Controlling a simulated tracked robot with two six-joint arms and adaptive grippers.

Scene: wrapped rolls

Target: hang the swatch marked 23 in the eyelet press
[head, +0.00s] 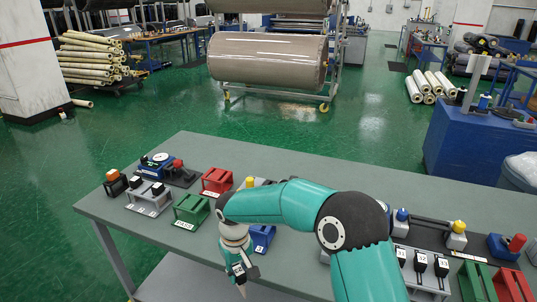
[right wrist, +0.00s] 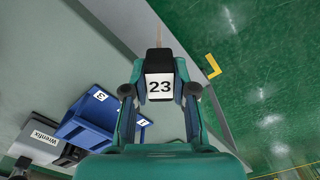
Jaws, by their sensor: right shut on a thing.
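The swatch marked 23 (right wrist: 160,88) is a white-faced piece with a black top, between the fingers of my right gripper (right wrist: 160,95). In the head view my right gripper (head: 242,274) hangs down near the table's front edge, its fingertips partly dark against the background. My left gripper is not in view. I cannot tell for sure which device is the eyelet press. Another blue device with a red knob (head: 507,246) stands at the right.
On the grey table (head: 330,172) are a green stand (head: 191,209), a red stand (head: 217,180), a grey stand (head: 149,198) and a blue bin (right wrist: 92,113). Black pieces with white numbered faces (head: 420,263) stand at the right. My right arm hides the table's middle.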

